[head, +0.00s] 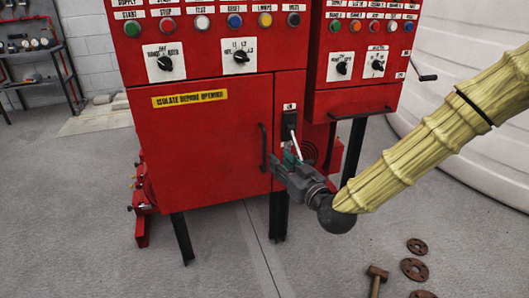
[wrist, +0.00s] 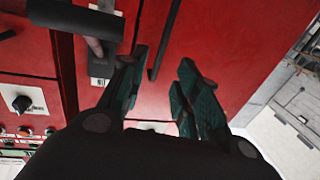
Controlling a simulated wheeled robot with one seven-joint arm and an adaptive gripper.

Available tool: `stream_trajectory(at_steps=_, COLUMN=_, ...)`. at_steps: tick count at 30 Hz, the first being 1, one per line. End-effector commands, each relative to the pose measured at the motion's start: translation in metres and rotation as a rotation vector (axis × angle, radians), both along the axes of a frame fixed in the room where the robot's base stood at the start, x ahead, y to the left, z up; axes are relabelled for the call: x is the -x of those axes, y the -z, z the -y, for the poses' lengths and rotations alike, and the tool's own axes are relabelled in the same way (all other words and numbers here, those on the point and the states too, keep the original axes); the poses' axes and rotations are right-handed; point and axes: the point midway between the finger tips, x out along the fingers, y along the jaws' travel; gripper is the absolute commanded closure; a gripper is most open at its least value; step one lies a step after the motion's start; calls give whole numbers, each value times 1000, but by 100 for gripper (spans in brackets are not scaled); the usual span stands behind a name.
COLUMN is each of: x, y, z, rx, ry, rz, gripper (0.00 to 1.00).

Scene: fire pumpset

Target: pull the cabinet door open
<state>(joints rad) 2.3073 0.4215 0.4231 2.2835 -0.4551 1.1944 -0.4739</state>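The red cabinet door (head: 205,150) has a yellow label and looks closed, flush with its frame. Its black vertical bar handle (head: 264,147) is near the door's right edge. A black latch (head: 289,124) with a pale lever is on the panel just right of the door. My gripper (head: 279,163) is at the handle's lower right, below the latch. In the wrist view my gripper (wrist: 162,66) is open, its green-padded fingers apart. The handle (wrist: 166,38) lies in the gap between the fingertips, seemingly ungripped; I cannot tell whether they touch it. The latch (wrist: 101,65) is beside the left finger.
A second red control box (head: 352,70) with a black bar below it stands to the right. Dark cabinet legs (head: 182,238) stand on the grey floor. Rusty flanges (head: 414,269) and a hammer (head: 376,279) lie at lower right. The floor before the door is clear.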

Motion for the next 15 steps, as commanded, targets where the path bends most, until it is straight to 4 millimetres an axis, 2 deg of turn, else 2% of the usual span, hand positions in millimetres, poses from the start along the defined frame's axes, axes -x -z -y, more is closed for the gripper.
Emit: stream_trajectory(at_steps=15, x=-66, y=2, z=-38, rx=0, ry=-1, rz=-2, gripper=68)
